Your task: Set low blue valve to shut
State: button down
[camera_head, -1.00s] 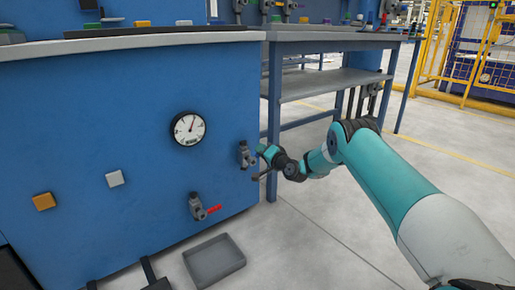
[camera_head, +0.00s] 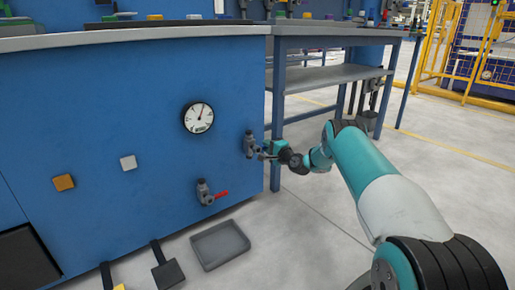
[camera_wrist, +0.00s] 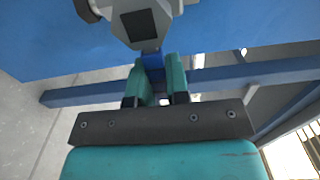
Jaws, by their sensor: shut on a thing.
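The grey valve (camera_head: 250,144) sits on the blue panel of the bench, near its right edge. My gripper (camera_head: 264,153) is right beside it. In the wrist view the grey valve body (camera_wrist: 145,25) fills the top. My gripper (camera_wrist: 156,75) has its two teal fingers close together there, shut on the blue handle (camera_wrist: 152,60) just under the valve body. Most of the handle is hidden between the fingers, so its exact angle is hard to tell.
A second grey valve (camera_head: 205,192) with a red handle (camera_head: 221,195) is lower left. A round gauge (camera_head: 198,117) and orange (camera_head: 64,183) and white (camera_head: 128,162) blocks are on the panel. A grey tray (camera_head: 220,245) lies on the floor. Open floor is at right.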

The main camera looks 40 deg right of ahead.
jog(key=shift+f, duration=0.15)
jog(key=c, duration=1.1)
grip_release()
jog(key=s+p, duration=1.5)
jog(key=s, duration=0.2)
jog(key=shift+s+d, duration=0.25)
